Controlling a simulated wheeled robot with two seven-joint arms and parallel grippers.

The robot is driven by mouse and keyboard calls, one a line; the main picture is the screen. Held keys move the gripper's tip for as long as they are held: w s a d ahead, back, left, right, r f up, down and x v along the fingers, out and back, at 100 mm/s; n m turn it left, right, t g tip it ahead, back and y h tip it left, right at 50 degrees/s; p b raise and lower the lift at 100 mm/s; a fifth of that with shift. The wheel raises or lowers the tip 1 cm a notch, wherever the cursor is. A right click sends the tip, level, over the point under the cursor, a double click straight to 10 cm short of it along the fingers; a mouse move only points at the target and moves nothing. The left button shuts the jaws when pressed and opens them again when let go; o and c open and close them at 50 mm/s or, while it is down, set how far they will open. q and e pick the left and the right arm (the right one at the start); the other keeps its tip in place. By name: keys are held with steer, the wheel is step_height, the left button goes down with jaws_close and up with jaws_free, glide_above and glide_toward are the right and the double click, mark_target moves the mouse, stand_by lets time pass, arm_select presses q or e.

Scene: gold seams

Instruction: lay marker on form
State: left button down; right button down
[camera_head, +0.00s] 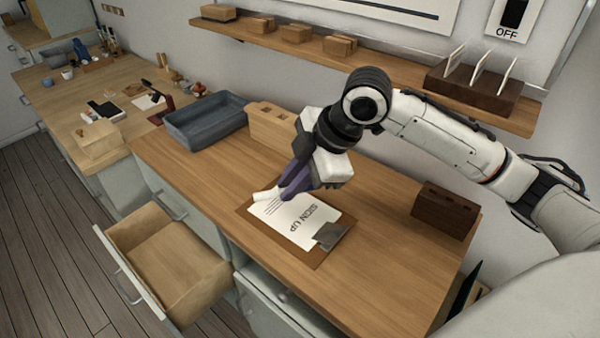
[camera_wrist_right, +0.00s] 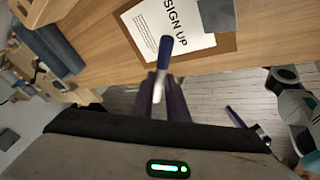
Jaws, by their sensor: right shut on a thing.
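The form (camera_head: 290,215) is a white sheet headed SIGN UP on a brown clipboard (camera_head: 306,258) with a grey clip, on the wooden counter. My right gripper (camera_head: 290,190) is over the form's far left part, its purple fingers shut on the marker. The marker's white end (camera_head: 265,195) sticks out left of the fingers; the rest is hidden there. In the right wrist view the marker (camera_wrist_right: 165,55) shows blue and whitish between the fingers, in front of the form (camera_wrist_right: 170,25). I cannot tell whether it touches the paper. A purple part, probably my left gripper (camera_wrist_right: 245,125), shows small at lower right.
A blue-grey bin (camera_head: 205,122) and a light wooden block with slots (camera_head: 270,125) stand behind the form. A dark wooden block (camera_head: 445,210) stands at right. An open, empty drawer (camera_head: 165,260) juts out at front left. A shelf (camera_head: 385,65) runs above.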

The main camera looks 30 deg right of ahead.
steer(key=shift+w+d+f+n+g+y, duration=0.25)
steer(key=shift+w+d+n+y, duration=0.35)
steer(key=shift+n, duration=0.6)
steer(key=shift+w+d+f+n+g+y, duration=0.1)
steer(key=shift+w+d+f+n+y, duration=0.3)
steer(key=shift+d+n, duration=0.55)
steer(key=shift+w+d+f+n+g+y, duration=0.2)
steer(key=shift+w+d+n+y, duration=0.25)
steer(key=shift+n, duration=1)
steer(key=shift+f, duration=0.15)
step_height(320, 180, down, 3)
steer(key=shift+f+b, duration=0.2)
steer(key=shift+b, duration=0.75)
step_height(320, 180, down, 3)
steer(key=b, duration=0.3)
steer(key=shift+f+b, duration=0.3)
steer(key=shift+f, duration=0.65)
